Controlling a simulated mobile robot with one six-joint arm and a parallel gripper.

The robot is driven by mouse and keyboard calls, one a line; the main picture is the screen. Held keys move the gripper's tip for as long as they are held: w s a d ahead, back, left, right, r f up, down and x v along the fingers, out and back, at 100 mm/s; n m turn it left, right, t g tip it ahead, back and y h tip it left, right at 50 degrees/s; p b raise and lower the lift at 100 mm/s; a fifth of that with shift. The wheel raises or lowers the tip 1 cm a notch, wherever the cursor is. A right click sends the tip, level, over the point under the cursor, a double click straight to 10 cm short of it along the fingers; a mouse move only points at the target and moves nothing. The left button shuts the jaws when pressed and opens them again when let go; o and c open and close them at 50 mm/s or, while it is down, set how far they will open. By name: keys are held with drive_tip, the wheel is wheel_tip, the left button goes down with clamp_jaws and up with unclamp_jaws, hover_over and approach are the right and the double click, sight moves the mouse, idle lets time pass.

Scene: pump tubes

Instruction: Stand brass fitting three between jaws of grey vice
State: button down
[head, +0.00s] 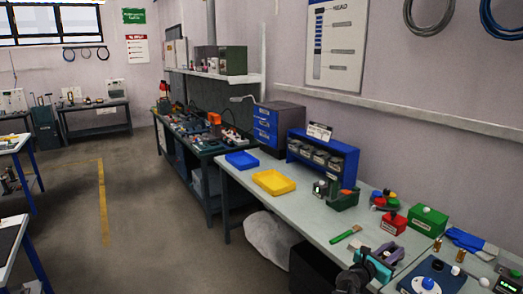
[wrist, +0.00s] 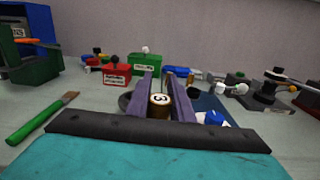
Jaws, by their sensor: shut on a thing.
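My gripper (wrist: 163,82) has two long purple-grey fingers. They are shut on a brass fitting (wrist: 160,112) with a white round face marked with a dark figure, which looks like a 3. In the head view, my gripper (head: 391,253) is over the front part of the bench, and the held fitting cannot be made out. A dark grey device (wrist: 273,88) with a black knob and white-tipped handles stands at the right in the wrist view. I cannot tell whether it is the grey vice. The fitting is clear of it.
Two other brass fittings (head: 437,244) (head: 461,256) stand to the right of my gripper. A red box (head: 393,224), a green box (head: 428,221) and a blue mat (head: 440,274) are nearby. A green-handled brush (head: 345,236) lies to the left.

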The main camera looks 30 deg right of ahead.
drive_tip(key=w+a+n+t+y+b, duration=0.25)
drive_tip(key=w+a+n+t, duration=0.5)
drive_tip(key=w+a, duration=2.25)
drive_tip(key=w+a+f+n+t+y, duration=0.1)
drive_tip(key=a+t+y, duration=0.1)
drive_tip(key=a, duration=1)
drive_tip(key=w+a+t+y, duration=0.1)
drive_tip(key=a+t, duration=0.2)
drive_tip(key=a, duration=0.8)
drive_tip(key=s+a, duration=0.2)
drive_tip(key=a, duration=0.9)
drive_tip(key=shift+s+d+f+m+g+h+b, duration=0.25)
drive_tip(key=shift+s+d+m+g+h, duration=0.2)
drive_tip(key=shift+s+d+g, duration=0.35)
drive_tip(key=shift+s+d+f+m+g+h+b, duration=0.1)
drive_tip(key=shift+s+d+m+g+h+b, duration=0.1)
drive_tip(key=shift+s+d+m+g+h, duration=0.55)
drive_tip(key=shift+s+a+n+t+y, duration=0.2)
drive_tip(key=shift+a+n+t+y, duration=0.15)
drive_tip(key=shift+t+y, duration=0.1)
